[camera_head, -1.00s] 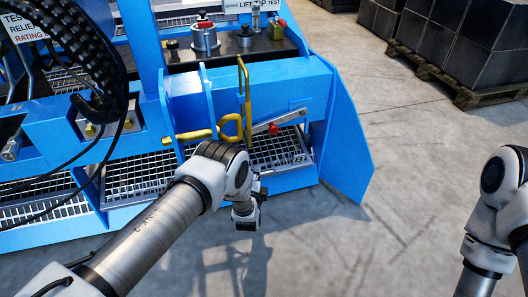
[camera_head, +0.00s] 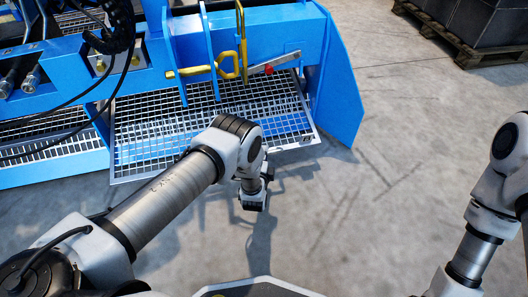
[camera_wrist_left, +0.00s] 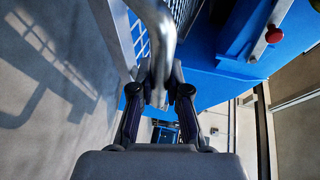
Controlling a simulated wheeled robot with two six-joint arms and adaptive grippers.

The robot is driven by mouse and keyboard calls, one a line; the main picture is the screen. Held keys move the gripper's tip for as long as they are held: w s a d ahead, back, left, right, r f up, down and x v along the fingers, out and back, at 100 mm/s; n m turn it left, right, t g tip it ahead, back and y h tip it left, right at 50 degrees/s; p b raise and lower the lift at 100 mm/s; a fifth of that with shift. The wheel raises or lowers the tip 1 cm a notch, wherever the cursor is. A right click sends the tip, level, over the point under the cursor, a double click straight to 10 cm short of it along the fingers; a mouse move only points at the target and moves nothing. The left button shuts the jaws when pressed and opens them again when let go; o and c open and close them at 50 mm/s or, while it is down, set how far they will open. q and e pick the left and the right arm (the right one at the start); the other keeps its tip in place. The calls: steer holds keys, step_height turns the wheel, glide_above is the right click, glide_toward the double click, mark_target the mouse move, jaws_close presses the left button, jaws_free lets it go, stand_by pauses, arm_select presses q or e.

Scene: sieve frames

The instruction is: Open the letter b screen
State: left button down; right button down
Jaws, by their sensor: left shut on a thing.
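A metal mesh screen (camera_head: 160,130) in a pale frame sticks out from under the blue machine, towards me. My left gripper (camera_head: 256,202) is in front of the screen's near right part in the head view. In the left wrist view, my left gripper (camera_wrist_left: 158,92) is shut on a bare metal bar handle (camera_wrist_left: 155,30), beside the mesh and its frame. The head view hides where this handle joins the screen. My right arm shows at the right edge, but its gripper is out of view.
The blue machine beam (camera_head: 280,35) runs above the screen, with a yellow handle (camera_head: 230,68) and a lever with a red knob (camera_head: 269,69). A blue side plate (camera_head: 340,90) stands to the right. The concrete floor (camera_head: 400,140) is free. Dark crates on a pallet (camera_head: 470,50) are farther back.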

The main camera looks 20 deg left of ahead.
arm_select(q)
steer(key=c, duration=1.1)
jaws_free()
steer(key=shift+c, duration=0.2)
steer(key=v, duration=1.2)
